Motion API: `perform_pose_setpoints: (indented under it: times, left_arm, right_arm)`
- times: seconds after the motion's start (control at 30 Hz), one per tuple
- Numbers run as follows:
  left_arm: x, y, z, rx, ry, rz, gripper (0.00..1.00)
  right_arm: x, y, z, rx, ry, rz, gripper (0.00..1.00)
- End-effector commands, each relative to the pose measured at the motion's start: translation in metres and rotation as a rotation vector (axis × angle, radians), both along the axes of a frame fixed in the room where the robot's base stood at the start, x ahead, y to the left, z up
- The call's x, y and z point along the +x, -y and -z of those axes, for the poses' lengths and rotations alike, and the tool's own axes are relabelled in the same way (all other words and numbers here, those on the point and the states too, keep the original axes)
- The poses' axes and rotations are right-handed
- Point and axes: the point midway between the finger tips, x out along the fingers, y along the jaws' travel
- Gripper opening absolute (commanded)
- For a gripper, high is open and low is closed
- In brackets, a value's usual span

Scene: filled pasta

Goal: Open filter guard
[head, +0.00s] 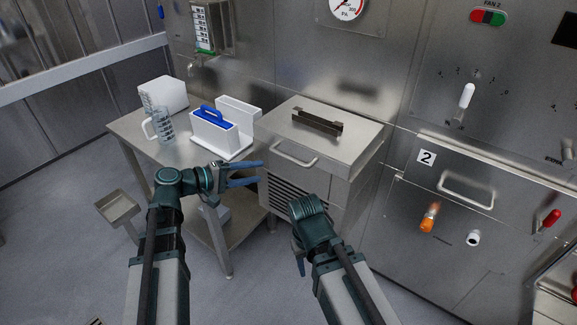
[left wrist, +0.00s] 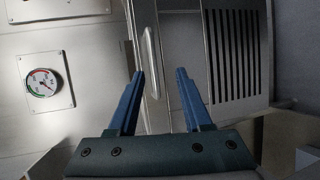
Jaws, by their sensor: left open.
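The likely filter guard is the steel box's front (head: 338,192), with dark louvre slots (head: 284,196) low down and a bar handle (head: 294,160) above them. It is closed as far as I can see. My left gripper (head: 261,172) is open and empty, just left of the box front, close to the handle. In the left wrist view, the pale handle (left wrist: 152,62) lies beyond and between the open fingers (left wrist: 160,74), nearer the left finger; the louvres (left wrist: 235,55) are at right. I see no contact. My right gripper (head: 300,264) points down before the box, mostly hidden by its wrist.
A steel table (head: 128,127) at left holds a clear jug (head: 163,126), a white box (head: 165,93) and a white holder with a blue-handled item (head: 211,113). A dark handle (head: 317,122) tops the steel box. The wall panel with levers (head: 428,218) stands at right.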

Motion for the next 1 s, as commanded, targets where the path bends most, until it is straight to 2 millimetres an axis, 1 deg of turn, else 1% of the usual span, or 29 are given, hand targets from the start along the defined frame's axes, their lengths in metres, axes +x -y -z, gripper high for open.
perform_pose_setpoints:
  times: [0.03,0.13,0.27,0.37,0.47,0.8,1.0]
  left_arm:
    - [0.004,-0.007,-0.001,-0.029,0.007,-0.021,0.50]
    - [0.008,-0.013,-0.007,-0.060,0.013,-0.038,0.50]
    - [0.008,-0.013,-0.008,-0.065,0.015,-0.040,0.50]
    - [0.011,-0.007,-0.007,-0.064,0.015,-0.037,0.50]
    - [0.019,0.005,-0.003,-0.063,0.015,-0.035,0.50]
    - [0.054,0.063,0.010,-0.062,0.014,-0.034,0.50]
    - [0.069,0.089,0.016,-0.061,0.015,-0.035,0.50]
  right_arm:
    - [0.000,0.000,0.005,0.000,0.000,0.000,0.50]
    - [0.000,0.000,0.006,0.000,0.000,0.000,0.50]
    - [0.000,0.000,0.005,0.000,0.000,0.000,0.50]
    - [0.000,0.000,0.007,0.000,0.000,0.000,0.50]
    - [0.000,0.000,0.010,0.000,0.000,0.000,0.50]
    - [0.000,0.000,0.024,0.000,0.000,0.000,0.50]
    - [0.000,0.000,0.029,0.000,0.000,0.000,0.50]
